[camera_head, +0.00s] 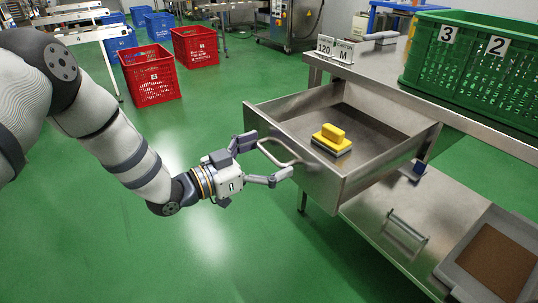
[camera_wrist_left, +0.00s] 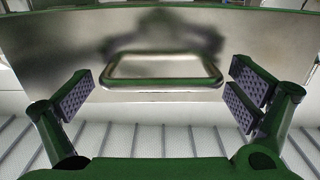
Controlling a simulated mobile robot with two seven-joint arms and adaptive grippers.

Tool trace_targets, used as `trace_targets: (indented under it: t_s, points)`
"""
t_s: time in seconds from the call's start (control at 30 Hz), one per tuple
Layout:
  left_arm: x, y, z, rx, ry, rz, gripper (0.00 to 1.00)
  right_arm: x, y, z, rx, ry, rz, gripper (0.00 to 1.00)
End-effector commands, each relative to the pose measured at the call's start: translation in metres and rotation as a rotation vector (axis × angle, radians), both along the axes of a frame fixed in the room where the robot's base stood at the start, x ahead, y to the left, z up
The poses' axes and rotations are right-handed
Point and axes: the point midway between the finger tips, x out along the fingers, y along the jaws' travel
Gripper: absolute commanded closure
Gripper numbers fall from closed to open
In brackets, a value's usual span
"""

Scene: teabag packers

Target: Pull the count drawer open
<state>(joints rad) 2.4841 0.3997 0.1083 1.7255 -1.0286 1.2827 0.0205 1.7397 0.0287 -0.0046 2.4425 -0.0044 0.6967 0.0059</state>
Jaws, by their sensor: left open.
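The count drawer (camera_head: 330,190) is a steel drawer under the right-hand table. It stands well out from the table, and its inside shows. A yellow and grey scrubbing block (camera_head: 332,138) lies in it. A bar handle (camera_head: 279,153) is on its front; the handle also shows in the left wrist view (camera_wrist_left: 162,83). My left gripper (camera_head: 264,160) is open at the drawer front, with one finger to each side of the handle. In the wrist view the handle lies between the fingers, with gaps; contact is not seen. My right gripper is not in view.
A steel table (camera_head: 470,112) carries a green crate (camera_head: 480,70) and a sign reading 120 M (camera_head: 335,49). A lower shelf (camera_head: 380,215) holds a grey tray (camera_head: 495,262). Red crates (camera_head: 149,75) stand farther back. The green floor left of the drawer is clear.

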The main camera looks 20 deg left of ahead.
Motion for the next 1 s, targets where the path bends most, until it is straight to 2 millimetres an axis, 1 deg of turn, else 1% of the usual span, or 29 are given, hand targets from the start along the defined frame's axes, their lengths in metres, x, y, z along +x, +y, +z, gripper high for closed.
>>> trace_targets:
  t_s: [0.03, 0.07, 0.1, 0.27, 0.3, 0.47, 0.6, 0.7, 0.93, 0.97, 1.0]
  points:
    - [0.0, 0.0, 0.0, 0.0, 0.0, 0.0, 0.0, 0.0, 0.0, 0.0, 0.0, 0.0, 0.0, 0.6]
    - [0.0, 0.0, 0.0, 0.0, 0.0, 0.0, 0.05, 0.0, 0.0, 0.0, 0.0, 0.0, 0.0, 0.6]
    - [0.0, 0.0, 0.0, 0.0, 0.0, 0.0, 0.14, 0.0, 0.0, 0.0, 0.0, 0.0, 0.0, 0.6]
    - [0.0, 0.0, 0.0, -0.001, 0.001, 0.0, 0.5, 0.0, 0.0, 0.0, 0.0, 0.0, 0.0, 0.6]
    - [0.0, 0.0, 0.0, -0.001, 0.001, 0.0, 0.59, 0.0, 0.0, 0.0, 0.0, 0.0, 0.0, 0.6]
    - [0.004, -0.004, -0.001, 0.0, 0.0, -0.001, 0.6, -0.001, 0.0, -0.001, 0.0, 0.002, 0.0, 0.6]
    - [0.02, -0.016, -0.002, 0.0, 0.0, -0.003, 0.6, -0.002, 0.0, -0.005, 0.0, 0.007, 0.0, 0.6]
    - [0.027, -0.022, -0.002, -0.001, 0.002, -0.002, 0.6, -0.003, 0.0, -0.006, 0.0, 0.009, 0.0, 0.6]
    - [0.027, -0.022, -0.001, -0.001, 0.003, -0.002, 0.6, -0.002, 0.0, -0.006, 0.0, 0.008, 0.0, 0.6]
    - [0.027, -0.022, -0.001, -0.002, 0.004, -0.002, 0.03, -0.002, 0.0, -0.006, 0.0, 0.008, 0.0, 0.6]
    - [0.027, -0.022, -0.001, -0.002, 0.004, -0.002, 0.0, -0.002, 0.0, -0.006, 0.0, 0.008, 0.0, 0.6]
